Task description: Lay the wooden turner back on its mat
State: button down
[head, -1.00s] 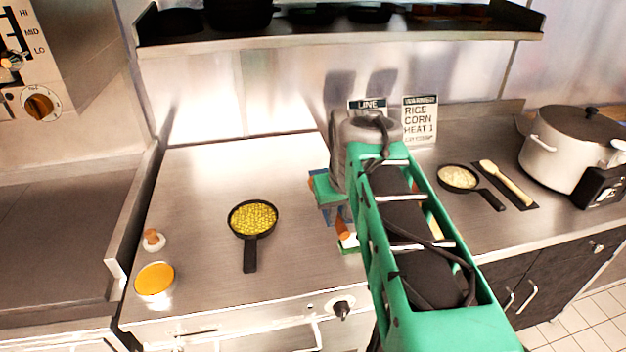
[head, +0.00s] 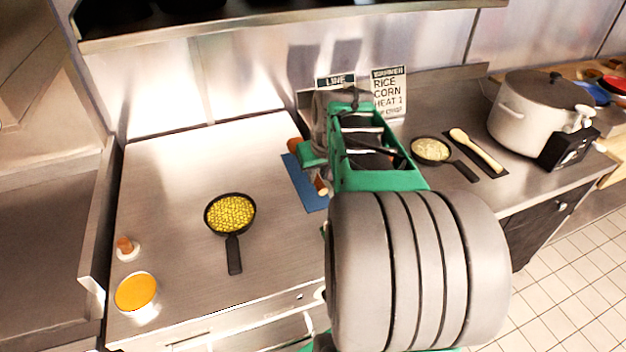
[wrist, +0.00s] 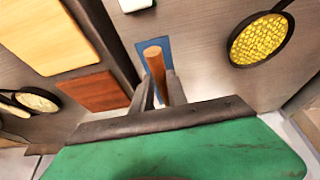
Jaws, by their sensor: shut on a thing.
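The wooden turner shows as a brown rounded handle (wrist: 154,62) in the wrist view, held between the two dark fingers of my gripper (wrist: 159,82). In the head view a piece of brown wood (head: 293,145) shows just left of my gripper, whose tips are hidden behind its green body. The blue mat (head: 305,190) lies on the steel counter under and beside my gripper. It also shows behind the turner in the wrist view (wrist: 143,47). The turner is over the mat; I cannot tell whether it touches it. Its far part is hidden.
A pan of corn (head: 230,213) stands left of the mat. An orange-topped container (head: 136,292) and a small wooden-knobbed item (head: 127,248) stand at front left. A rice pan (head: 432,150), a spoon on a dark mat (head: 476,148) and a large pot (head: 535,110) are right.

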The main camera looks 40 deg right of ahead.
jog(key=w+f, duration=0.1)
jog(key=f, duration=0.1)
jog(key=w+d+f+p, duration=0.1)
jog(key=w+f, duration=0.1)
jog(key=w+d+f, duration=0.1)
jog(key=w+f, duration=0.1)
jog(key=shift+d, duration=0.25)
jog(key=shift+w+f, duration=0.2)
jog(key=shift+f, duration=1.65)
jog(key=c, duration=1.3)
grip_release()
jog(key=shift+d, duration=0.1)
jog(key=shift+p, duration=0.3)
